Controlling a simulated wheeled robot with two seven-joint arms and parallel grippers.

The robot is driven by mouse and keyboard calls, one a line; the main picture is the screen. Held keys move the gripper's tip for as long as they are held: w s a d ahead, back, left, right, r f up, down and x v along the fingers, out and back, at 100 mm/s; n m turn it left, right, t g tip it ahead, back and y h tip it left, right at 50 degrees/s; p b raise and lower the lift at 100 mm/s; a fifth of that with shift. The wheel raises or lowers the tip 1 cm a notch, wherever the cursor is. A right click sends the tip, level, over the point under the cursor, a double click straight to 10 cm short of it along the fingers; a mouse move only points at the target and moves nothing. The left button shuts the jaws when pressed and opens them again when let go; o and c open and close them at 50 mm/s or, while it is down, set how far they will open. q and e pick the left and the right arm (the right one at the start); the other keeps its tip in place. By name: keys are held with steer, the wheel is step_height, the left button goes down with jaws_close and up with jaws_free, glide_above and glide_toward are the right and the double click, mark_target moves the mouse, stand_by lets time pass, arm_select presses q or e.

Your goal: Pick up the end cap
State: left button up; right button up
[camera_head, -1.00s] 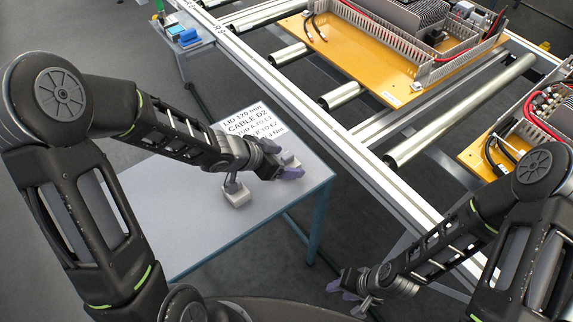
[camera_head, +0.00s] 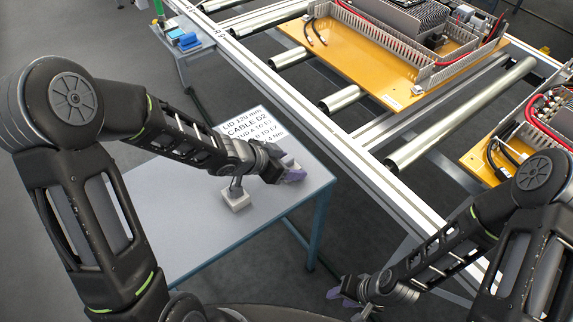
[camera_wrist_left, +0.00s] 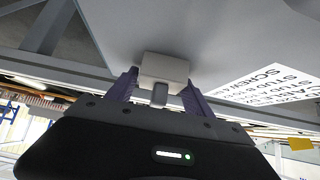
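In the left wrist view the end cap (camera_wrist_left: 164,69) is a pale block with a narrow tab pointing towards the gripper. My left gripper (camera_head: 292,176) is low over the table. In the left wrist view its purple fingers (camera_wrist_left: 159,88) stand apart on either side of the tab, with gaps visible beside it. Contact with the block is not clear. My right gripper (camera_head: 342,297) is low beyond the table's front right, its purple fingertips apart and empty.
The grey table (camera_head: 185,225) carries a white printed sheet (camera_head: 246,128) behind my left wrist. A metal roller conveyor (camera_head: 375,170) runs along the right, bearing an orange panel (camera_head: 360,65) with ducts and wiring. The table's front left is clear.

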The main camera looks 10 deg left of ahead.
mark_target(289, 158)
arm_select(q)
steer(key=c, duration=1)
steer(key=shift+r, duration=0.15)
arm_select(e)
steer(key=shift+r, duration=0.1)
